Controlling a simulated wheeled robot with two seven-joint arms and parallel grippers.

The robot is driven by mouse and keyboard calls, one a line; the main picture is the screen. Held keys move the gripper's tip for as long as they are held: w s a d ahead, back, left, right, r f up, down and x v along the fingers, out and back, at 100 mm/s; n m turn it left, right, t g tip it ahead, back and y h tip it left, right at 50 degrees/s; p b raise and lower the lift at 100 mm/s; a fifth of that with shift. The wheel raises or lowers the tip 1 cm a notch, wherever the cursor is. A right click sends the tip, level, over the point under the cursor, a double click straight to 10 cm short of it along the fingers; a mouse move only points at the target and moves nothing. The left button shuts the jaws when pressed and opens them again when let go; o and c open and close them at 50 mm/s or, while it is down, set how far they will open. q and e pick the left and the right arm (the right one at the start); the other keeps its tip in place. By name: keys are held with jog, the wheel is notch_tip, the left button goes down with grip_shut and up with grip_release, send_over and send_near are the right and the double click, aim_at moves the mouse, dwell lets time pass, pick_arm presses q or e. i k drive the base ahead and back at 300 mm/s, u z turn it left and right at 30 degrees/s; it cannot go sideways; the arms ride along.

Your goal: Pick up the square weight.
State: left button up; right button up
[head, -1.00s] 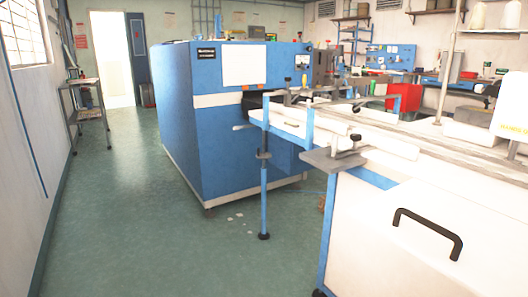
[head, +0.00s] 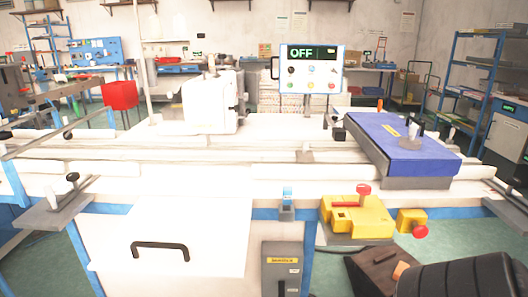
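I cannot clearly identify the square weight in the head view. A blue rectangular block (head: 400,150) with a dark handle on top sits at the right of the white machine table (head: 270,185). A yellow block (head: 357,218) with a red knob is at the front edge, right of centre. A smaller yellow piece (head: 411,219) with a red knob is beside it. Neither of my grippers is in view.
A control panel (head: 311,69) reading OFF stands behind the table. A white machine head (head: 212,103) is left of it. A dark ribbed cylinder (head: 458,280) is at the bottom right. Blue shelving (head: 462,75) stands at the back right. Much of the table's middle is clear.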

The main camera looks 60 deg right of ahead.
aim_at(305, 155)
jog(key=z, duration=2.45)
jog(key=i, duration=0.95)
jog(key=u, duration=0.1)
